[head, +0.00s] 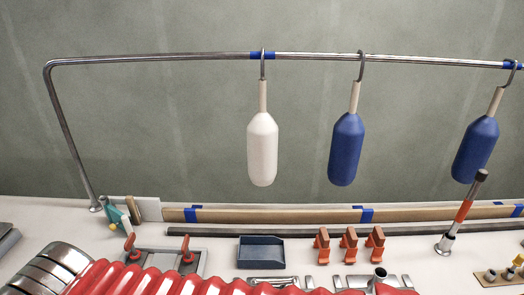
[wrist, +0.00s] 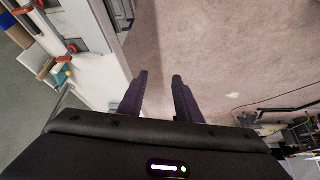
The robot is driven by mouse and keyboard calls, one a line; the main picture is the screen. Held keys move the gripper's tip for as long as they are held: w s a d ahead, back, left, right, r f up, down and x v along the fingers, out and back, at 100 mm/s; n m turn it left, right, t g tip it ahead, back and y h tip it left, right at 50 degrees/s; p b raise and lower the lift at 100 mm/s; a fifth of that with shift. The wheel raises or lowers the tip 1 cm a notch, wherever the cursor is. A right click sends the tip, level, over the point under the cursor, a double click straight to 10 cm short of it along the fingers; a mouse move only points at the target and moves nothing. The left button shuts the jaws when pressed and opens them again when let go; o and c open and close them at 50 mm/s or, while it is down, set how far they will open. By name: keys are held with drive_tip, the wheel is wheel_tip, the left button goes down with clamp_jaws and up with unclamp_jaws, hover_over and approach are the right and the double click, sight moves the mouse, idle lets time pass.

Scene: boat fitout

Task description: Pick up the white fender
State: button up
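The white fender (head: 262,150) hangs from a hook on the metal rail (head: 160,59) in the head view, where blue tape marks the rail. It hangs upright and free, left of two blue fenders. My gripper (wrist: 158,80) shows in the wrist view with its two dark fingers apart and nothing between them. The wrist view faces a pale floor or wall surface, and no fender shows there. My gripper is not in the head view, so its distance from the white fender cannot be told.
Blue fenders (head: 346,148) (head: 475,148) hang to the right. Below are a taped wooden strip (head: 270,215), a dark blue tray (head: 260,252), orange clamps (head: 349,245) and an orange-and-black upright tool (head: 461,212). Space around the white fender is clear.

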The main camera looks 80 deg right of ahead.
drive_tip(key=shift+w, duration=0.1)
drive_tip(key=shift+o, duration=1.2)
drive_tip(key=shift+w+d+r, duration=0.15)
drive_tip(key=shift+w+d, duration=0.1)
drive_tip(key=w+d+r+m+t+h, duration=0.2)
drive_tip(key=w+d+r+h, duration=0.15)
drive_tip(key=d, duration=0.85)
drive_tip(key=w+d+r+m+t+h, duration=0.1)
drive_tip(key=w+d+r+m+h, duration=0.3)
drive_tip(key=d, duration=0.7)
drive_tip(key=w+d+r+t+h, duration=0.2)
drive_tip(key=w+d+r, duration=0.35)
drive_tip(key=d, duration=0.65)
drive_tip(key=s+d+r+m+h, duration=0.2)
drive_tip(key=s+d, duration=0.4)
drive_tip(key=d, duration=0.4)
drive_tip(key=s+d+r+m+h, duration=0.1)
drive_tip(key=s+d+r+h, duration=0.1)
drive_tip(key=s+d, duration=0.95)
drive_tip(key=s, duration=0.4)
drive_tip(key=s+d+m+h, duration=0.1)
drive_tip(key=s+d, duration=0.3)
drive_tip(key=s, duration=0.3)
drive_tip(key=s+d+f+m, duration=0.1)
drive_tip(key=s+d, duration=0.2)
drive_tip(key=s, duration=0.4)
drive_tip(key=shift+d, duration=0.4)
